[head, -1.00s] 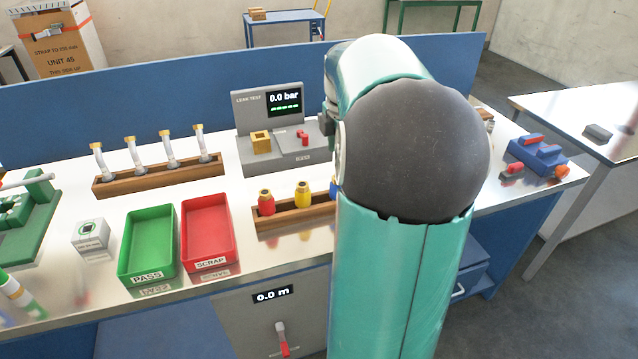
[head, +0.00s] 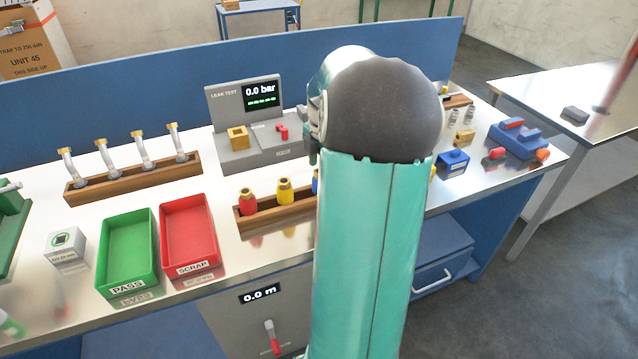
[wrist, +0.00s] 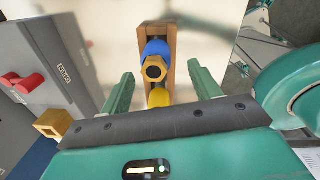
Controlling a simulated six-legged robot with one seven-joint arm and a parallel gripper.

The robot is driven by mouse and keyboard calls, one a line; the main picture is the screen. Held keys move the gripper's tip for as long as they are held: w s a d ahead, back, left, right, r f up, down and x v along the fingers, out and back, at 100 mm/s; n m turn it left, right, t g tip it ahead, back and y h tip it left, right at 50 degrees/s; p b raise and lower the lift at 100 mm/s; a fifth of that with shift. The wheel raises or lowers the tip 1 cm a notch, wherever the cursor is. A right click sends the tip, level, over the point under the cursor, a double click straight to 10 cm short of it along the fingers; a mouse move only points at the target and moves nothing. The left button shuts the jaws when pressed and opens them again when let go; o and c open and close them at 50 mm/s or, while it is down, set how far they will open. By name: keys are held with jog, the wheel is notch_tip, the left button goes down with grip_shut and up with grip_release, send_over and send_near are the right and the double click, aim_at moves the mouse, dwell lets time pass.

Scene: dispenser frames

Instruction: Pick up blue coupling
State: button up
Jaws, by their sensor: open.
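The blue coupling (wrist: 157,48) has a brass hex top and stands in a wooden rack (wrist: 168,32) in the wrist view. In the head view only a thin blue sliver of it (head: 315,183) shows at the left edge of my arm. My gripper (wrist: 158,88) is open and empty, with one green finger on each side of the rack line. The coupling lies between and slightly beyond the fingertips, not gripped. A yellow coupling (wrist: 159,98) is nearer the gripper base, partly hidden by it.
The red coupling (head: 248,199) and yellow coupling stand left of the blue one in the rack. The leak tester (head: 245,120) stands behind. Green PASS (head: 128,255) and red SCRAP (head: 188,235) trays lie left. A blue fixture (head: 455,162) stands right of my arm.

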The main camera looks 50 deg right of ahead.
jog(key=f, duration=0.5)
jog(key=shift+w+d, duration=0.1)
jog(key=shift+w, duration=0.3)
grip_shut()
jog(key=shift+r, duration=0.4)
